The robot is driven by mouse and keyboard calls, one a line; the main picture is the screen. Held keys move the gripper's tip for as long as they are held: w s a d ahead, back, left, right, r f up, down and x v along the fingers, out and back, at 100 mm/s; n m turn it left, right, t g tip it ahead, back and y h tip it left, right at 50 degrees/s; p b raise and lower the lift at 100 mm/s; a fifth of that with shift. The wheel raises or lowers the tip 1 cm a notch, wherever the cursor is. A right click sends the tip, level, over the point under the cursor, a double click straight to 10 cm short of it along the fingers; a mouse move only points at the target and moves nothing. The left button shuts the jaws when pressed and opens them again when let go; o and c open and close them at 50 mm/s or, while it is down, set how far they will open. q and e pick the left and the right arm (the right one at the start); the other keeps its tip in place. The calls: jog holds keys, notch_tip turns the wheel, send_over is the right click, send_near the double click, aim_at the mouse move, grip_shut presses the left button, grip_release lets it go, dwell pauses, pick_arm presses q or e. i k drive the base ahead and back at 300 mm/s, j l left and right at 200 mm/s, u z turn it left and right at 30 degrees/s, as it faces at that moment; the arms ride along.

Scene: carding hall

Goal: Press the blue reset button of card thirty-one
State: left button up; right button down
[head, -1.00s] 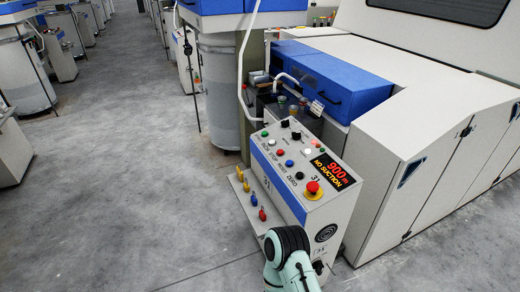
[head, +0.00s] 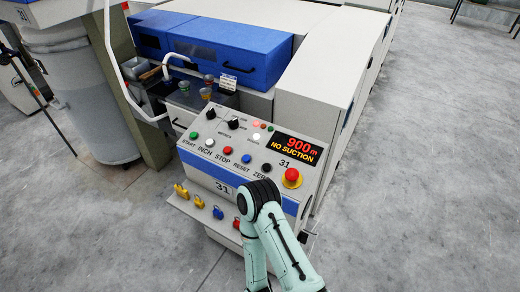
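The control panel (head: 225,125) of card 31 stands in the middle of the head view, with "31" printed on it. Its blue reset button (head: 246,158) sits in the lower button row, above the word RESET. The red stop button (head: 228,150) is to its left and the black zero button (head: 266,167) to its right. The display (head: 298,148) reads "900 m NO SUCTION". A mint-green arm of mine, bent at a black joint, covers the panel's lower front edge, just below the button row. Neither gripper shows.
A red emergency stop (head: 291,178) on a yellow base sits at the panel's right. Below the panel, a ledge (head: 183,205) carries yellow, blue and red pieces. A grey can (head: 92,95) stands at left. A white pipe (head: 112,60) runs down beside the machine. Floor at right is clear.

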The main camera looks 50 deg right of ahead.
aim_at(246, 158)
jog(key=i+z, duration=0.4)
jog(key=i+j+z, duration=0.15)
jog(key=z, duration=0.3)
jog(key=i+j+z, duration=0.2)
jog(key=z, duration=0.2)
jog(key=i+j+z, duration=0.35)
jog(key=k, duration=0.05)
